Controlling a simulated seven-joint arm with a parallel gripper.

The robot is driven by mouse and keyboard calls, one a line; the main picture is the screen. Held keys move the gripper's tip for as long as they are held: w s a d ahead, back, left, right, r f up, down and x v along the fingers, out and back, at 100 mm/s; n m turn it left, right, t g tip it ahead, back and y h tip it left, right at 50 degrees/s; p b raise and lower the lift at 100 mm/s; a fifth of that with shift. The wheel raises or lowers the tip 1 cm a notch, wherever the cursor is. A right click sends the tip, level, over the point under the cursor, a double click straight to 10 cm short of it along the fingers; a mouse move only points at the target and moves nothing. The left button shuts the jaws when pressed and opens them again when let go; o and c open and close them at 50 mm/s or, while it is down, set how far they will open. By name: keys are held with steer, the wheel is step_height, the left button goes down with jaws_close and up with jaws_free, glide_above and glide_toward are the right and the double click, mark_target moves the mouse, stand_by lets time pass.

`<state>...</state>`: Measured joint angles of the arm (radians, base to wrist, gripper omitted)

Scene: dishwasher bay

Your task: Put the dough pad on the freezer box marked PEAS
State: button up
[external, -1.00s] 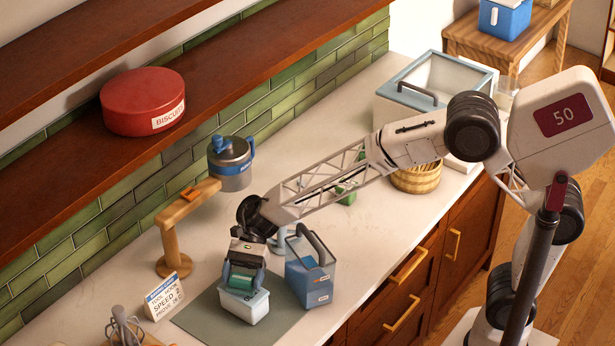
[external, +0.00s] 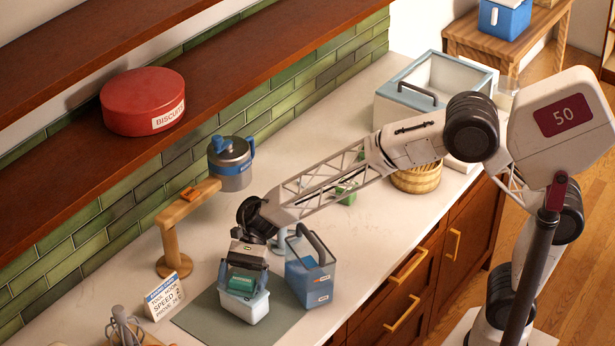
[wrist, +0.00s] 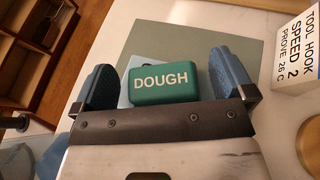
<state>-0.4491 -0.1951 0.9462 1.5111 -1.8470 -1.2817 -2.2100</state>
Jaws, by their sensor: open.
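The dough pad is a small green block lettered DOUGH (wrist: 162,82); it also shows in the external view (external: 241,284). It appears to rest on a white box with a pale blue top (external: 246,308) on the counter mat. My gripper (wrist: 165,88) is open, pointing down, with one blue finger on each side of the pad and a gap at both sides. In the external view my gripper (external: 243,279) is just over the box. The box's front lettering is not readable now, and I cannot read PEAS on anything.
A blue caddy with a raised handle (external: 310,282) stands close to the right of my gripper. A wooden stand (external: 170,245) and a SPEED 2 card (external: 165,297) are to the left. The grey-green mat (external: 205,318) has bare room in front.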

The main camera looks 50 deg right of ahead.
steer(key=v, duration=1.2)
steer(key=shift+w, duration=0.1)
stand_by(0.8)
